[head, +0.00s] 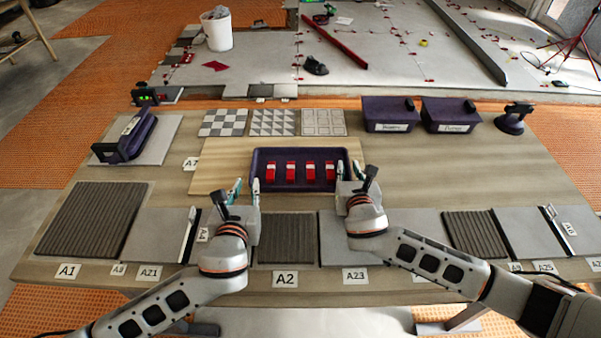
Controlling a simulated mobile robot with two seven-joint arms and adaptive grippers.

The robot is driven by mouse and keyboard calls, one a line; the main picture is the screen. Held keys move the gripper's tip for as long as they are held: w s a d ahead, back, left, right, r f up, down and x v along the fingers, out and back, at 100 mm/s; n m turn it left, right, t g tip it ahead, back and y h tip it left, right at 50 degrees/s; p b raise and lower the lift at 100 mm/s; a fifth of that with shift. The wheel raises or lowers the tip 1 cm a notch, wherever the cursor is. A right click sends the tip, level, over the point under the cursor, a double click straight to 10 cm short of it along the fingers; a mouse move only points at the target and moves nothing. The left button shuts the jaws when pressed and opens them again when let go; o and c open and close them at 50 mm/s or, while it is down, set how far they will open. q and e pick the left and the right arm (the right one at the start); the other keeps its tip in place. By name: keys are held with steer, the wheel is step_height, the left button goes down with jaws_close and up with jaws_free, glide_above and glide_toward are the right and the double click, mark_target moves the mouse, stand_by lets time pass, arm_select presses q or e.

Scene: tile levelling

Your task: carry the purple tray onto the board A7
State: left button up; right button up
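The purple tray (300,188) holds several red-and-white pieces. It lies within the outline of the pale wooden board A7 (222,178), toward its right part, and looks level. The label A7 is partly visible at the board's left edge. My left gripper (245,185) is at the tray's left end, its fingers apart, one near the tray's edge. My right gripper (349,166) is at the tray's right end, its fingers apart on either side of the end wall. Contact with the walls is too small to tell.
Ribbed dark mats (92,222) and grey tiles (158,236) line the table front. Patterned tiles (272,123) lie behind the board. Two purple bins (390,117) and a black suction cup (513,120) stand at the back right. A purple tool (130,136) lies at the back left.

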arm_select(q)
steer(key=shift+v, duration=1)
steer(key=shift+s, duration=0.15)
arm_select(e)
steer(key=shift+s, duration=0.3)
steer(key=v, duration=1.1)
steer(key=shift+s+r, duration=0.15)
steer(key=shift+s, duration=0.05)
